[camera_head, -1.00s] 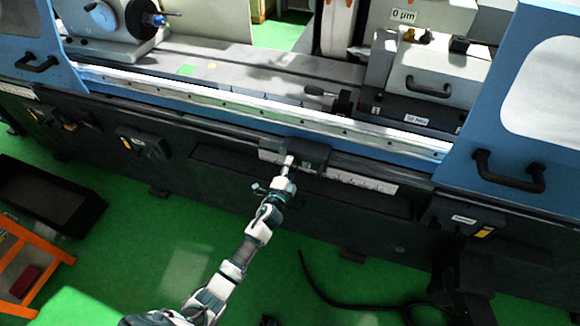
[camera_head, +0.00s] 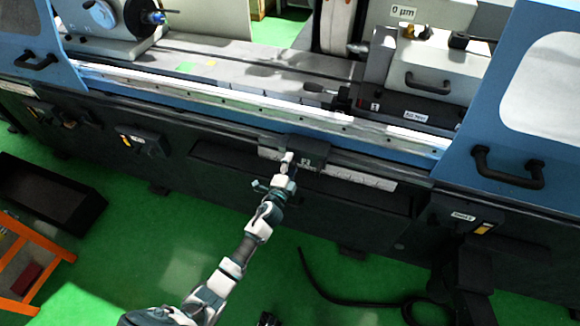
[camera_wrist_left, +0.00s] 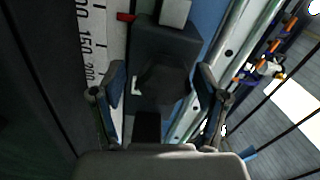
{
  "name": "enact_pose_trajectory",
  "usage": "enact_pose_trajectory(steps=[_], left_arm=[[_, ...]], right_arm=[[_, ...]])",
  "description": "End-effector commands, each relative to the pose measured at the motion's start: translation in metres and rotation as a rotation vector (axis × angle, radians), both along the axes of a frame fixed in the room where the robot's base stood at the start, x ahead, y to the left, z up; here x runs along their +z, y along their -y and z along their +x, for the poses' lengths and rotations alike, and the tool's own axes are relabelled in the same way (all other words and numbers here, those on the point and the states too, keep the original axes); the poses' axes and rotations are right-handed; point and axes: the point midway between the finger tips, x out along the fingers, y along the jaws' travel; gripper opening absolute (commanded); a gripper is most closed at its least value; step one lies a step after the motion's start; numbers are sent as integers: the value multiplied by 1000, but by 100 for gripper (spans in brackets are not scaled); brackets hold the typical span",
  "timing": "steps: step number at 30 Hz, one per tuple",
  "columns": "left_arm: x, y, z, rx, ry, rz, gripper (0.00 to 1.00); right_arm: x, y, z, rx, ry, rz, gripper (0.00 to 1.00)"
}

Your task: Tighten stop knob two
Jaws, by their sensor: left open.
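The dark stop block (camera_head: 310,148) sits on the rail along the front of the grinder, with a small pale mark like a 2 on its face. In the left wrist view, a dark knob (camera_wrist_left: 163,82) stands out from the black block (camera_wrist_left: 165,42). My left gripper (camera_head: 286,160) is at the block's left side in the head view. In the left wrist view its two fingers (camera_wrist_left: 160,92) are open, one on each side of the knob, with no clear contact visible. The knob is hard to make out in the head view.
A white scale strip (camera_head: 362,179) runs along the rail; it also shows in the left wrist view (camera_wrist_left: 98,40). A black bin (camera_head: 45,195) and an orange frame (camera_head: 30,262) stand at the left. A black cable (camera_head: 330,292) lies on the green floor.

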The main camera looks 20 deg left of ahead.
Motion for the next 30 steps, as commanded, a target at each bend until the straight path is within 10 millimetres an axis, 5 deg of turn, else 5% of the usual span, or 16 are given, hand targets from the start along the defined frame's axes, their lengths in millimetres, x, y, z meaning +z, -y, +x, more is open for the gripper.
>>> enact_pose_trajectory(steps=[5, 18, 30], left_arm=[[-1, -1, -16, 1, 0, 0, 74], [-3, -3, -105, -1, -4, 0, 74], [-2, -3, -119, -1, -3, 1, 74]], right_arm=[[1, 0, 0, 0, 3, 0, 54], [0, 0, -1, 1, 1, 0, 54], [0, 0, -1, 1, 0, 0, 54]])
